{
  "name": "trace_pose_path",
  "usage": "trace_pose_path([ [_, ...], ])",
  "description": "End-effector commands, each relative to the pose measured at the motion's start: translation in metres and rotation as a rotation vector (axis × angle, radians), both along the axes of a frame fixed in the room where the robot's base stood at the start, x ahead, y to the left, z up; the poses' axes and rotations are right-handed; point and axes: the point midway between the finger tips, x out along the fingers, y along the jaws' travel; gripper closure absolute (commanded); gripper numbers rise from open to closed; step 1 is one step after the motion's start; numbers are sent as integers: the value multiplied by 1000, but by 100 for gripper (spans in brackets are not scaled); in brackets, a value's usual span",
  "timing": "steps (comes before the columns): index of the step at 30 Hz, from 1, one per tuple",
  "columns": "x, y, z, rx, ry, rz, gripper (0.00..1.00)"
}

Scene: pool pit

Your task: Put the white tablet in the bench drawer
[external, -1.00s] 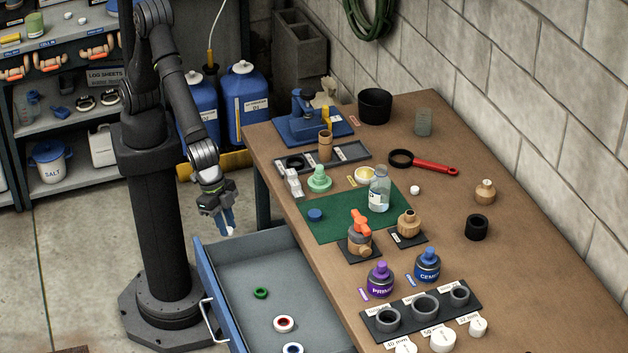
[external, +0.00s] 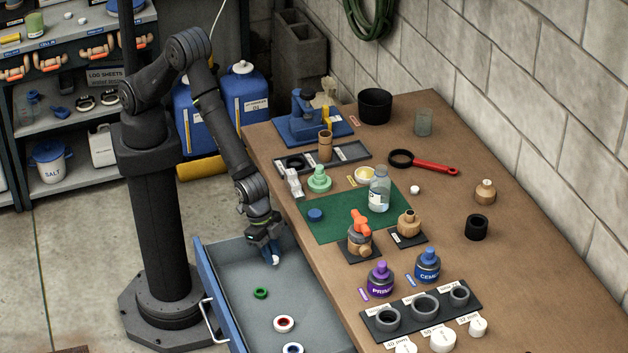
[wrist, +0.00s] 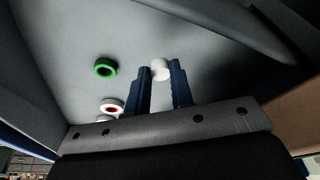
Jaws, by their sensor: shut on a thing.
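The bench drawer (external: 222,281) is pulled open at the left side of the bench. My gripper (external: 273,257) is inside the drawer's outline, near its back end by the bench. Its blue fingers are shut on the white tablet (wrist: 160,69), which shows between the fingertips in the wrist view. The tablet also shows as a small white spot at the fingertips (external: 275,261) in the external view. Its height above the drawer floor is hard to tell. Another small white round piece (external: 415,190) lies on the bench top, right of the green mat.
In the drawer lie a green ring (external: 261,293), a red-and-white ring (external: 284,324) and a blue-and-white ring (external: 293,349). The bench edge and a green mat (external: 335,230) with bottles and fittings stand to the right.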

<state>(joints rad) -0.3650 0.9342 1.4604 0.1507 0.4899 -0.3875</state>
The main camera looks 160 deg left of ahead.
Motion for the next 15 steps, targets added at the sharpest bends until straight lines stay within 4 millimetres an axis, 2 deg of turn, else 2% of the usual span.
trace_pose_path([
  [4,0,1,-12,-1,2,-1,100],
  [10,0,1,-39,0,1,-2,100],
  [15,1,1,-41,1,-1,-1,100],
])
